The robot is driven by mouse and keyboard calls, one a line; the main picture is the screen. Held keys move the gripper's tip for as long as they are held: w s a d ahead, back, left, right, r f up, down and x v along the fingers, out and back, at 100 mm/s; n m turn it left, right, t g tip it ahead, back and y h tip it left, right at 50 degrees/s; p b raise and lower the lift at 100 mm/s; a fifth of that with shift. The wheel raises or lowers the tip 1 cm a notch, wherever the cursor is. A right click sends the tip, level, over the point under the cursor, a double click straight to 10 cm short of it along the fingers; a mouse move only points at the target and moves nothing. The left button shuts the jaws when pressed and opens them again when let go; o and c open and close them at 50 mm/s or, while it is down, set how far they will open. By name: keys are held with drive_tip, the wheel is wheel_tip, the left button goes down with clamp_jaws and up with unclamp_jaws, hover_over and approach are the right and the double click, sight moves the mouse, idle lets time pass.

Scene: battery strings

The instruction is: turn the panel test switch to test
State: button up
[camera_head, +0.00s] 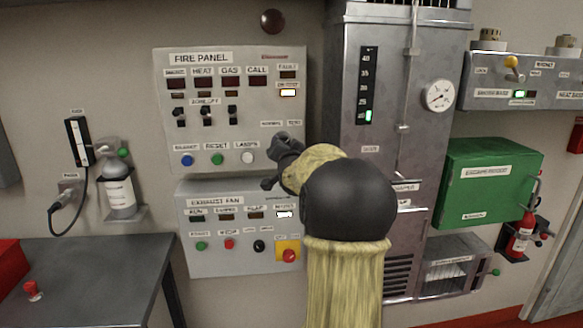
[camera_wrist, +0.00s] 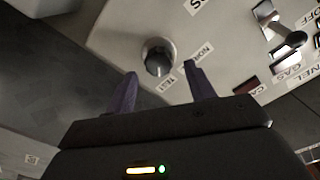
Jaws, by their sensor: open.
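The panel test switch (camera_wrist: 157,56) is a round grey knob with a dark front, on the pale fire panel. In the wrist view, the NORMAL label (camera_wrist: 203,50) is to its right and the TEST label (camera_wrist: 167,84) is just below it. I cannot tell for certain which label the knob points to. My gripper (camera_wrist: 161,70) is open, with its two dark fingers pointing toward the knob and apart from it. In the head view, my gripper (camera_head: 274,160) is at the lower right of the fire panel (camera_head: 165,110) and hides the knob.
The LAMPS button (camera_head: 248,157) is just left of my gripper. The exhaust fan panel (camera_head: 195,262) is below, with a red button (camera_head: 289,255) on yellow. A tall grey cabinet (camera_head: 350,150) stands close to the right. A dark bench (camera_head: 110,275) is at lower left.

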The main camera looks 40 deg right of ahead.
drive_tip(key=b+v, duration=0.2)
drive_tip(key=v, duration=1)
drive_tip(key=shift+s+a, duration=0.2)
drive_tip(key=shift+s, duration=0.15)
drive_tip(key=shift+f, duration=0.15)
drive_tip(key=shift+w, duration=0.1)
